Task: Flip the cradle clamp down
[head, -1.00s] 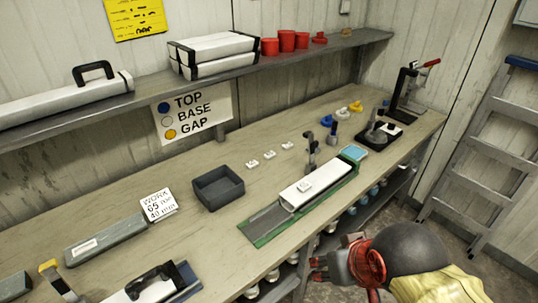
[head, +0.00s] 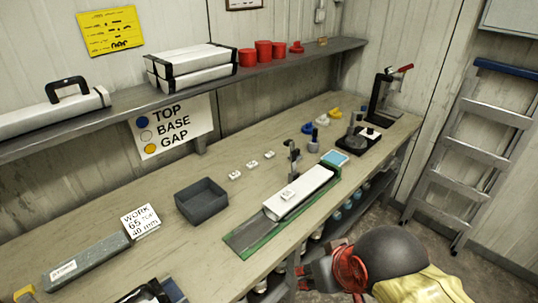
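The green cradle (head: 246,240) lies along the front edge of the workbench, with a white core liner (head: 299,193) in its far part and a small white tag (head: 288,194) on the liner. The dark cradle clamp (head: 293,155) stands upright at the back side of the cradle, beside the liner. My gripper (head: 303,277) is at the bottom, in front of the bench edge and lower than the cradle, apart from the clamp.
A grey open bin (head: 201,203) and several small white blocks (head: 252,164) lie behind the cradle. A black press (head: 385,95) stands at the far end of the bench. A ladder (head: 470,150) leans on the right wall. Jars fill a shelf under the bench.

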